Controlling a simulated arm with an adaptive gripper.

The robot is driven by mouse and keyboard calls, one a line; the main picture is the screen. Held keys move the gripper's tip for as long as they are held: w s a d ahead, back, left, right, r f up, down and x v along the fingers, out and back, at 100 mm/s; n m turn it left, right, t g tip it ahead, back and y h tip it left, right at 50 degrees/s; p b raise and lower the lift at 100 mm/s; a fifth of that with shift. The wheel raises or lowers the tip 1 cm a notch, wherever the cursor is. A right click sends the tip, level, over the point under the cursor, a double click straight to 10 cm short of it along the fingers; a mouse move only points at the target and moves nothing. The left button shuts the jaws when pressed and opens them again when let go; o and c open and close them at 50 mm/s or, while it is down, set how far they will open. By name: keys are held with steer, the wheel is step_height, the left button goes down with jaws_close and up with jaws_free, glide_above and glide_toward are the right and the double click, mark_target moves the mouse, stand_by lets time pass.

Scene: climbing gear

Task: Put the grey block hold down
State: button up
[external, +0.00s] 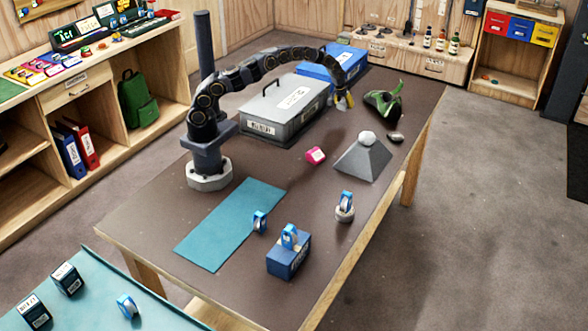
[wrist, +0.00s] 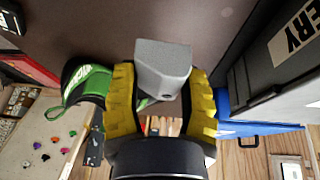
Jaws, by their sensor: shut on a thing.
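The grey block hold (wrist: 163,68) is a light grey angular block. In the wrist view it sits between the two yellow fingers of my gripper (wrist: 160,85), which is shut on it. In the external view my gripper (external: 345,101) is over the far part of the brown table (external: 225,170), between the grey lidded box and the green shoe. The block is too small and covered to make out there, and I cannot tell its height above the table.
A grey lidded box (external: 283,112) and a blue box (external: 346,62) stand beside the arm. The teal mat (external: 225,225) has bare room.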

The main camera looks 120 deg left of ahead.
mark_target(345, 101)
steer(key=shift+r, duration=1.6)
step_height(345, 101, up, 4)
steer(key=shift+w+r, duration=0.15)
steer(key=shift+r, duration=0.05)
steer(key=w+d+m+t+h, duration=0.15)
steer(key=w+d+m, duration=0.45)
steer(key=w+d, duration=1.5)
steer(key=w+d+m+t+h, duration=0.1)
steer(key=w+d+m, duration=0.3)
steer(key=d, duration=0.8)
steer(key=w+d+m+t+h, duration=0.15)
steer(key=w+d, duration=0.35)
steer(key=d, duration=0.8)
steer(key=s+d+m+h, duration=0.1)
steer(key=s+d+m, duration=0.35)
steer(key=d, duration=1.05)
steer(key=s+d+m+h, duration=0.1)
steer(key=s+d+m, duration=0.35)
steer(key=d, duration=1.05)
steer(key=s+d+m+g+h, duration=0.1)
steer(key=s+d+m, duration=0.2)
steer(key=s+d, duration=0.5)
steer(key=s+d+m+g+h, duration=0.15)
steer(key=s+d, duration=0.25)
steer(key=s, duration=0.7)
steer(key=shift+m, duration=0.4)
steer(key=shift+s+d+f, duration=0.1)
steer(key=shift+f, duration=7.25)
